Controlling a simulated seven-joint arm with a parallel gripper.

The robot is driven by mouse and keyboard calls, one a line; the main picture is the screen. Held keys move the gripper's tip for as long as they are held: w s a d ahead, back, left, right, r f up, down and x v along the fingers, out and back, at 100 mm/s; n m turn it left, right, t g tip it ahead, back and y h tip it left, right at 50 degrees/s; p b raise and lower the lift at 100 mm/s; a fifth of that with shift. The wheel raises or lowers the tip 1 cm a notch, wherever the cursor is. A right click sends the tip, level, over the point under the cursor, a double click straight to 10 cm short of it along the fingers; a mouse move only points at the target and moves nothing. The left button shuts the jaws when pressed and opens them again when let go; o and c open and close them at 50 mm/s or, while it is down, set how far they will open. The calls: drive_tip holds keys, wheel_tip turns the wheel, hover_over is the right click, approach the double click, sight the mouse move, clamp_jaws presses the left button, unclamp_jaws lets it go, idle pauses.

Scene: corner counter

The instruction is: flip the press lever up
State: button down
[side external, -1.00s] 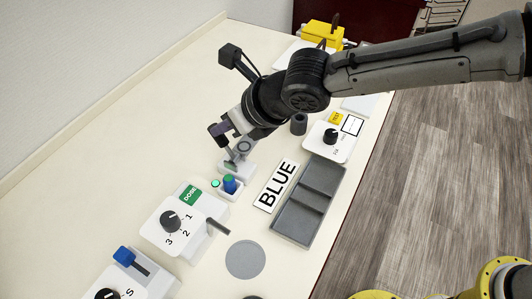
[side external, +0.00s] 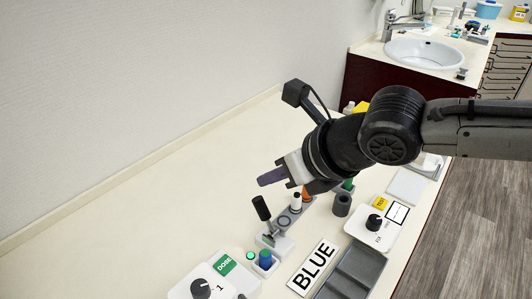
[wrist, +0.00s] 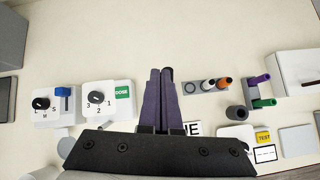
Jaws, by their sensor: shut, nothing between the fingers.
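The press is a small white base (side external: 275,244) with a grey arm. Its lever, tipped with a black handle (side external: 261,208), points up and leans slightly left in the side view. My gripper (side external: 265,180), with purple fingers, is shut and empty, above the black handle and apart from it in the side view. In the wrist view the closed fingers (wrist: 160,72) point over the counter. A dark round end shows just behind their tips; I cannot tell if it is the lever handle. The press base is hidden there.
The BLUE sign (side external: 313,268), grey tray (side external: 355,272) and TEST dial (side external: 375,222) are right.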

drive_tip(key=shift+w+a+r, duration=0.1)
drive_tip(key=shift+a+r, duration=0.05)
drive_tip(key=shift+r, duration=0.5)
drive_tip(key=shift+w+a+r, duration=0.1)
drive_tip(key=shift+a+r, duration=0.1)
drive_tip(key=shift+r, duration=0.45)
drive_tip(key=shift+w+a+r, duration=0.1)
drive_tip(key=shift+a+r, duration=0.05)
drive_tip(key=shift+r, duration=0.5)
drive_tip(key=w+d+r+m+t, duration=0.1)
drive_tip(key=w+d+r+m, duration=0.1)
drive_tip(key=w+d+r, duration=0.35)
drive_tip(key=s+d+r+m+t+h, duration=0.1)
drive_tip(key=s+d+r+m, duration=0.15)
drive_tip(key=d, duration=0.65)
drive_tip(key=s+d+r+m+h, duration=0.15)
drive_tip(key=d+m, duration=0.25)
drive_tip(key=d, duration=0.6)
drive_tip(key=s+d+r+m+t+h, duration=0.1)
drive_tip(key=s+d+r+m, duration=0.15)
drive_tip(key=d, duration=0.65)
drive_tip(key=s+d+f+m+h, duration=0.2)
drive_tip(key=s+d+f+m, duration=0.4)
drive_tip(key=s+d+m, duration=0.6)
drive_tip(key=s+f+m+g, duration=0.4)
drive_tip(key=s+f+m, duration=0.7)
drive_tip(key=m, duration=0.8)
drive_tip(key=shift+d+f+m, duration=0.3)
drive_tip(key=shift+d+f, duration=0.1)
drive_tip(key=shift+f, duration=0.45)
